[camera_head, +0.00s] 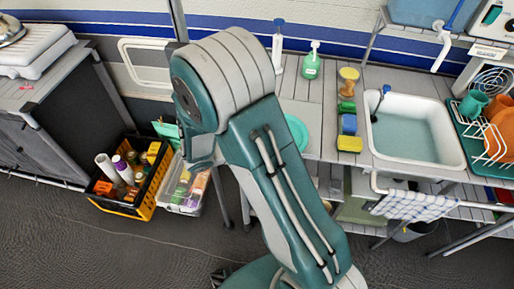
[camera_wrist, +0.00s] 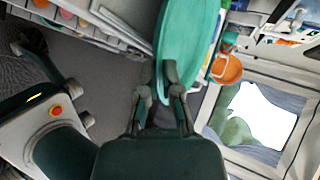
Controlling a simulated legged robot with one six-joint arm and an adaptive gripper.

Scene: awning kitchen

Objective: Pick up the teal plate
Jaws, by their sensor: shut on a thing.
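The teal plate (camera_wrist: 188,40) is large in the wrist view, rising from between the fingertips at the top middle. My gripper (camera_wrist: 160,88) is shut on the plate's near edge. In the head view, part of the teal plate (camera_head: 297,132) shows just right of my arm, over the grey counter. My arm hides the rest of the plate and my gripper there.
A white sink (camera_head: 415,130) is set into the counter, with coloured sponges (camera_head: 348,124) and a green soap bottle (camera_head: 311,62) nearby. A dish rack (camera_head: 490,130) stands right. A black-and-yellow crate (camera_head: 128,180) and clear bin (camera_head: 185,190) sit on the floor.

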